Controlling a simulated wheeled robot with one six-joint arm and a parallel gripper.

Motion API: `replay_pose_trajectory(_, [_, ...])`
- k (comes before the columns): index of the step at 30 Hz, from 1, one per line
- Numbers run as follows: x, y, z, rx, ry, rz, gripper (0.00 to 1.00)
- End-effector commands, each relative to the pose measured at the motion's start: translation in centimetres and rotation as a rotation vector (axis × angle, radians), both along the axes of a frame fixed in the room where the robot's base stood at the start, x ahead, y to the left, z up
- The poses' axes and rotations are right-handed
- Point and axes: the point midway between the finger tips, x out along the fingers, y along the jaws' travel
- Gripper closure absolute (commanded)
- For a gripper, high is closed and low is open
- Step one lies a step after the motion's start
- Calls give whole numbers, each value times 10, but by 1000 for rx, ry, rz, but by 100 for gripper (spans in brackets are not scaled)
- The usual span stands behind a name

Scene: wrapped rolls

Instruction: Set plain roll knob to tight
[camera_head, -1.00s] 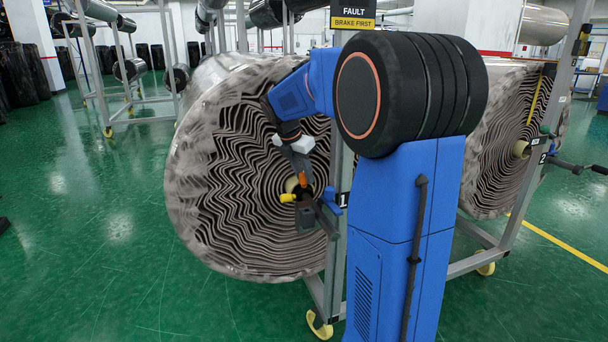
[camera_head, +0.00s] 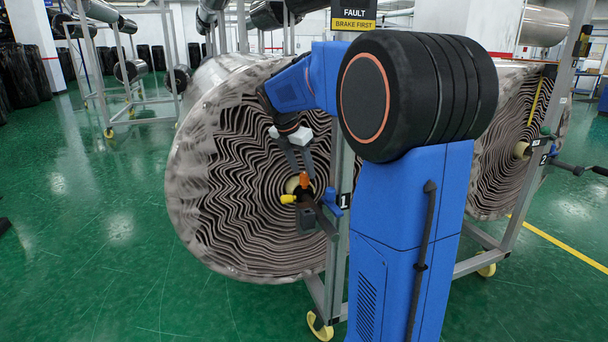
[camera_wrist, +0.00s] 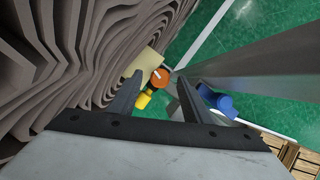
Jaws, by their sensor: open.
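A large wrapped roll (camera_head: 215,200) marked 1 fills the middle of the head view. At its core end is a dark bracket with an orange knob (camera_head: 306,181), a yellow piece (camera_head: 288,199) and a blue handle (camera_head: 331,200). In the wrist view the orange knob (camera_wrist: 160,78) shows a pale line on its face, with the yellow piece (camera_wrist: 144,98) beside it and the blue handle (camera_wrist: 215,100) to the right. My gripper (camera_head: 300,172) is open above the orange knob. In the wrist view its fingertips (camera_wrist: 161,80) lie either side of the knob; contact cannot be told.
A second roll (camera_head: 490,165) marked 2 stands at the right, with a crank handle (camera_head: 572,168). A grey frame post (camera_wrist: 265,70) runs close to the right finger. A sign (camera_head: 353,17) reads FAULT, BRAKE FIRST. Green floor (camera_head: 90,250) is clear at the left.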

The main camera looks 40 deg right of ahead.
Motion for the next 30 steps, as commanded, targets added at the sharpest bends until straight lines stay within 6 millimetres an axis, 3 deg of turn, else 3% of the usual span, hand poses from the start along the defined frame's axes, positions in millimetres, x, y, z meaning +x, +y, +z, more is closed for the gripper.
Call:
replay_pose_trajectory(18, [-10,45,110,0,-1,2,56])
replay_pose_trajectory(24, [-11,52,127,0,-1,0,56])
replay_pose_trajectory(30, [-12,53,131,1,1,0,56])
